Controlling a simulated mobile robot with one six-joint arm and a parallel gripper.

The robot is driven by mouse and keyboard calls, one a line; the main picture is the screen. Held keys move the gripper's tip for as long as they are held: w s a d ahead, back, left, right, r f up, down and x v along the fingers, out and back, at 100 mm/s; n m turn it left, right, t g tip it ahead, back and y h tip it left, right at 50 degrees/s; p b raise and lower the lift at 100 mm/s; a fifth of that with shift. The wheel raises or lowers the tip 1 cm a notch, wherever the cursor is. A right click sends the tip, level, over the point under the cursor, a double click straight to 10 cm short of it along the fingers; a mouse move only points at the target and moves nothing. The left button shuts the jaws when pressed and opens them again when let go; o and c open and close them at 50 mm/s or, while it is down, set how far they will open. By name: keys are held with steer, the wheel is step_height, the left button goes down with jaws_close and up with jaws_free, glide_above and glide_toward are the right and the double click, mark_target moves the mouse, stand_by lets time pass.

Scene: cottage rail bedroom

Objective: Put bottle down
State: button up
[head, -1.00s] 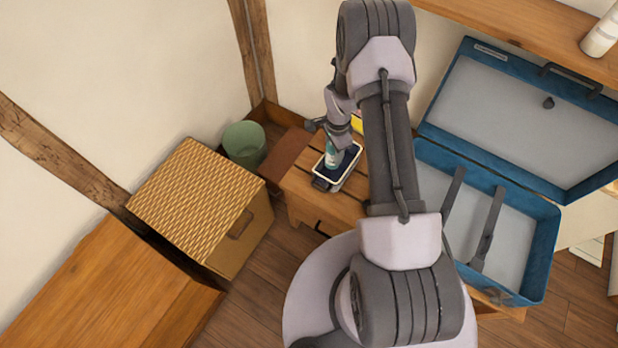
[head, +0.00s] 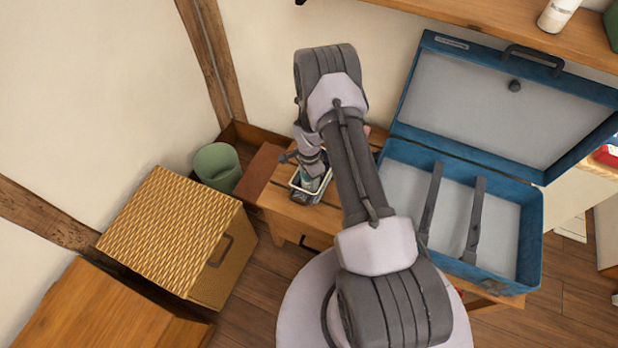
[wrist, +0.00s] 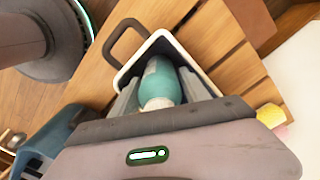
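The bottle (wrist: 160,85), teal with a pale upper part, shows in the wrist view between the two fingers of my gripper (wrist: 158,95). The fingers lie along both sides of it and appear closed on it. The bottle is inside or just over a small white-rimmed tray (wrist: 205,73) with a dark handle. In the head view the bottle (head: 312,184) is small and partly hidden by my gripper (head: 310,170), above the white-rimmed tray (head: 293,184) on a slatted wooden bench (head: 275,197). I cannot tell whether the bottle's base touches the tray.
An open blue suitcase (head: 533,235) stands right of the bench. A green bin (head: 216,166) and a woven box (head: 170,230) stand to the left. A wooden shelf (head: 460,18) runs above. A yellow and pink item (wrist: 271,118) lies near my gripper.

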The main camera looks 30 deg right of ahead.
step_height(320, 180, up, 12)
steer(key=p, duration=0.5)
steer(key=shift+r, duration=0.1)
steer(key=s+a+r+n+t, duration=0.2)
steer(key=a+r+n, duration=0.15)
steer(key=r, duration=1.25)
steer(key=s+a+r+n+t, duration=0.1)
steer(key=a+r+n, duration=0.3)
steer(key=r, duration=1.1)
steer(key=s+a+r+n+t, duration=0.1)
steer(key=s+a+r, duration=0.2)
steer(key=s, duration=0.3)
steer(key=s+a+r+n+t+y, duration=0.1)
steer(key=s+a+r+n, duration=0.1)
steer(key=s, duration=0.5)
steer(key=s+a+r+n+y, duration=0.1)
steer(key=s+a+r+n, duration=0.1)
steer(key=s+a+r, duration=0.2)
step_height(320, 180, up, 3)
steer(key=shift+s+a+f+t, duration=0.15)
steer(key=shift+s+t, duration=0.25)
steer(key=shift+s, duration=0.8)
